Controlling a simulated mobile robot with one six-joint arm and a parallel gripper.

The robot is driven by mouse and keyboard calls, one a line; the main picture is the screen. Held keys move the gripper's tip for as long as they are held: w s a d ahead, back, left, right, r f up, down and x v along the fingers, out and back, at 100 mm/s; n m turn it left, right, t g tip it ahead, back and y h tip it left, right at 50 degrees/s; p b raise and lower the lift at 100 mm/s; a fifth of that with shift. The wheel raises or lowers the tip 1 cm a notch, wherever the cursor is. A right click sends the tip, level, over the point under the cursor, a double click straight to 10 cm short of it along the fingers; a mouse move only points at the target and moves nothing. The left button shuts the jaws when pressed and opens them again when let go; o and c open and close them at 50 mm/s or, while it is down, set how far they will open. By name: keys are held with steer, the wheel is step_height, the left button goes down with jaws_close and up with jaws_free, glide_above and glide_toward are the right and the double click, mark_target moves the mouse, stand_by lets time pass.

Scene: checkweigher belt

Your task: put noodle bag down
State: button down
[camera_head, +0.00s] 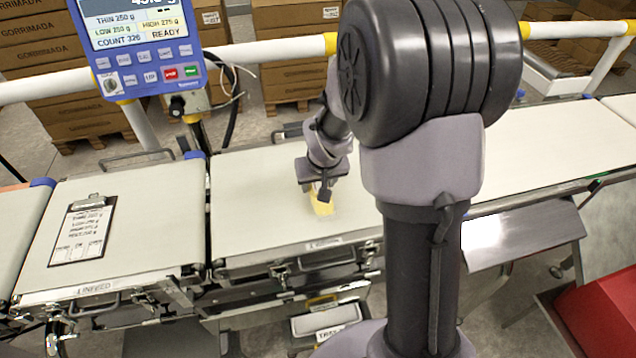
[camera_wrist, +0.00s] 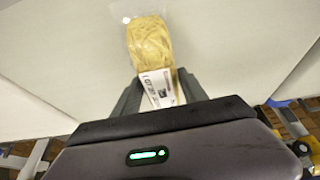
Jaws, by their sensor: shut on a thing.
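The noodle bag (camera_wrist: 152,48) is a clear bag of yellow noodles with a white printed label at its near end. My gripper (camera_wrist: 158,92) is shut on that labelled end, one finger on each side. In the head view the noodle bag (camera_head: 322,206) shows as a small yellow shape below my gripper (camera_head: 318,190), over the middle belt section (camera_head: 255,215). The bag's far end reaches out past the fingers over the pale belt. I cannot tell whether the bag touches the belt.
A clipboard (camera_head: 83,230) lies on the left belt section. A blue display unit (camera_head: 138,45) stands behind the belts, with a white and yellow rail (camera_head: 270,50) and stacked cartons (camera_head: 45,50). A red box (camera_head: 600,315) stands at lower right. The belt around the bag is clear.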

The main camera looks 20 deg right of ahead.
steer(key=c, duration=0.6)
jaws_free()
steer(key=shift+f, duration=0.1)
steer(key=p+v, duration=0.5)
steer(key=v, duration=0.7)
steer(key=s+a+r+y, duration=0.1)
steer(key=s+a+r, duration=0.3)
steer(key=s, duration=0.2)
steer(key=s+a+r+m+t+y, duration=0.1)
steer(key=s+a+r, duration=0.3)
steer(key=s, duration=0.3)
steer(key=s+a+r+m+y, duration=0.1)
steer(key=s+a+r, duration=0.3)
steer(key=s+a, duration=0.1)
steer(key=shift+s+r, duration=0.2)
steer(key=shift+s, duration=0.45)
